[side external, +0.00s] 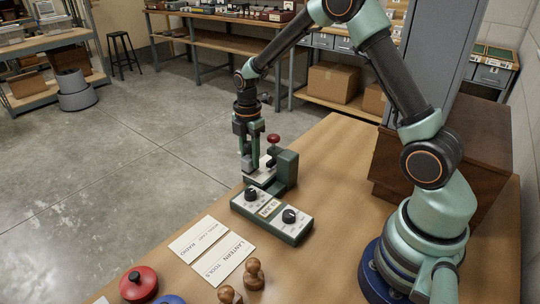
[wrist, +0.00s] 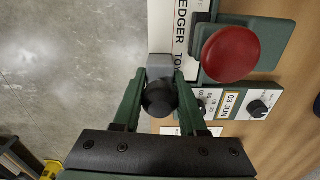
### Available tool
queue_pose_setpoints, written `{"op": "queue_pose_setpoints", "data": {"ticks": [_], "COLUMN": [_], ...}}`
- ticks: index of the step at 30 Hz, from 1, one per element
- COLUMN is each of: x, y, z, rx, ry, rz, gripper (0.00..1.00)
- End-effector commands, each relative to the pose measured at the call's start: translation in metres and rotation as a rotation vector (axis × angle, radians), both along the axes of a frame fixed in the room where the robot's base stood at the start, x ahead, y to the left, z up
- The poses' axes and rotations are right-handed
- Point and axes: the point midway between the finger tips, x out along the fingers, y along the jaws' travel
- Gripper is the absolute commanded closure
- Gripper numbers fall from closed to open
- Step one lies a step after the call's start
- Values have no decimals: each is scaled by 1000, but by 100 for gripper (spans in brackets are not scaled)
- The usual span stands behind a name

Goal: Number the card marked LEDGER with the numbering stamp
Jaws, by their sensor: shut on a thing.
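My gripper (side external: 248,150) is over the table's far-left edge; its green fingers (wrist: 160,78) also show in the wrist view. They are shut on a small stamp with a black round knob (wrist: 160,99) and a grey block body, which looks like the numbering stamp. The LEDGER card (wrist: 181,28) lies flat, its text running sideways, beside the green press with a red knob (wrist: 231,54). The stamp's block overlaps the card's near end in the wrist view; I cannot tell whether it touches. The press (side external: 287,168) stands right of my gripper in the side view.
A dial box (side external: 272,214) with two black knobs and a date window sits in front of the press. A LANTERN card (side external: 222,259), a RADIO card (side external: 198,238), wooden-handled stamps (side external: 253,275) and a red round pad (side external: 138,284) lie nearer. A wooden cabinet stands behind right.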

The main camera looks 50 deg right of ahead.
Motion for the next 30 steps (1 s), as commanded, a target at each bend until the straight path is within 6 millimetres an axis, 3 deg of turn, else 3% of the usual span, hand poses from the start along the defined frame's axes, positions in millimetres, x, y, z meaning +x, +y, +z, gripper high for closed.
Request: {"op": "queue_pose_setpoints", "data": {"ticks": [30], "x": [0], "y": [0], "z": [-8], "rx": [0], "ry": [-1], "rz": [0], "gripper": [99]}}
